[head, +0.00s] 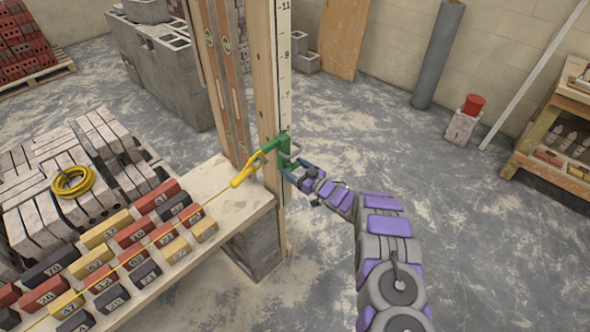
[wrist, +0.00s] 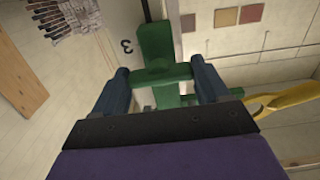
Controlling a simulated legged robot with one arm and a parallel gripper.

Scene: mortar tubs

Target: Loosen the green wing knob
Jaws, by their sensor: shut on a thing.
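A green clamp (head: 271,150) sits on the wooden post at the end of the bench, beside the numbered strip. A yellow piece (head: 246,170) angles down-left from it, and it also shows at the right of the wrist view (wrist: 285,99). My gripper (head: 289,163) reaches the clamp from the right. In the wrist view, the two blue-grey fingers of my gripper (wrist: 165,88) stand on either side of the green wing knob (wrist: 163,76) and are shut on its bar. The green clamp body (wrist: 156,45) rises behind the knob. The knob's thread is hidden.
The wooden post (head: 267,90) carries a strip (head: 284,60) with numbers. A yellow string (head: 160,237) runs over numbered blocks (head: 137,231) on the bench (head: 233,190). Grey blocks (head: 172,65) stand behind. Shelves (head: 545,135) are at the far right. The floor between is open.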

